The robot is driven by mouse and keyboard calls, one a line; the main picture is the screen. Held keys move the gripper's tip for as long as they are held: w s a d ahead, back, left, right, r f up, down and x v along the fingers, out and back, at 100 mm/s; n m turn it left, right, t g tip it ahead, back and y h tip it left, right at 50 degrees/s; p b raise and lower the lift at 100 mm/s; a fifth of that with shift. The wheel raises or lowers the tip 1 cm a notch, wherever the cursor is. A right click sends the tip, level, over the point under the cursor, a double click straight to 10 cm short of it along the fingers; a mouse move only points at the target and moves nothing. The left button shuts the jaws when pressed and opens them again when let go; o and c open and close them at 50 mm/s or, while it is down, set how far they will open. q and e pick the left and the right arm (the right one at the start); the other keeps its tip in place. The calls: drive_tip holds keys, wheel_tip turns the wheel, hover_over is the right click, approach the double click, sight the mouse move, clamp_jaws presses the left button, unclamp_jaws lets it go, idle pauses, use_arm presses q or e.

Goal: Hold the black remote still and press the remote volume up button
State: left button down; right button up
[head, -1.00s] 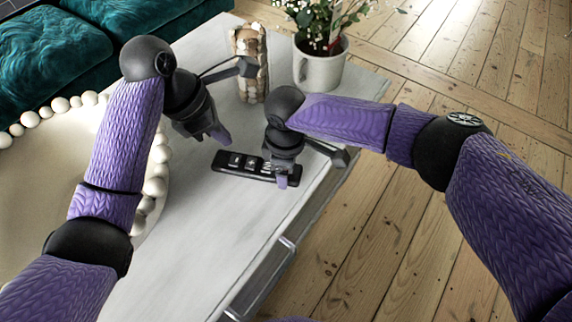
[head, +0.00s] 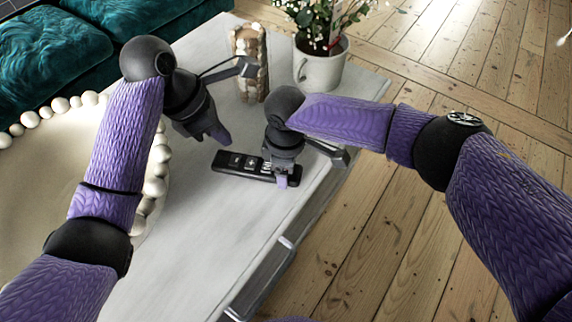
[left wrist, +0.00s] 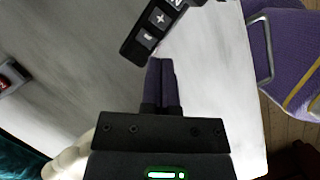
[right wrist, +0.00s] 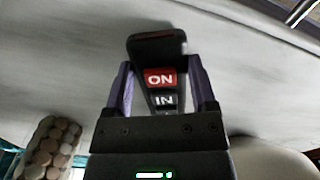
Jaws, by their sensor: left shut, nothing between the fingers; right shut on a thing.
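The black remote (head: 232,163) lies on the white table in the head view. My right gripper (head: 283,178) is shut on its right end. In the right wrist view the remote (right wrist: 155,52) sits between the fingers of my right gripper (right wrist: 163,92), with red "ON" and dark "IN" buttons showing. My left gripper (head: 222,138) is shut and empty, above and behind the remote's left part. In the left wrist view the shut fingertips of my left gripper (left wrist: 160,62) are just below the remote (left wrist: 135,50), whose plus button (left wrist: 159,17) and minus button (left wrist: 146,38) face up.
The white table (head: 185,235) has free room in front of the remote. A bead-edged round piece (head: 60,190) is at left, a teal sofa (head: 50,60) beyond.

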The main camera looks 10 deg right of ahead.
sight(250, 166)
idle(0.5)
use_arm(q)
drive_tip(key=d+m+t, duration=0.1)
drive_tip(key=m+t, duration=0.1)
drive_tip(key=m, duration=0.3)
drive_tip(key=d+r+m+t, duration=0.1)
drive_tip(key=m+t, duration=0.1)
drive_tip(key=m, duration=0.4)
drive_tip(key=d+r+m+t+h, duration=0.1)
drive_tip(key=m+t, duration=0.2)
drive_tip(key=m, duration=0.3)
drive_tip(key=shift+s+d, duration=0.15)
drive_tip(key=shift+d, duration=0.15)
drive_tip(key=shift+f, duration=0.15)
drive_tip(key=shift+f, duration=4.3)
drive_tip(key=shift+f, duration=0.1)
drive_tip(key=shift+f, duration=0.3)
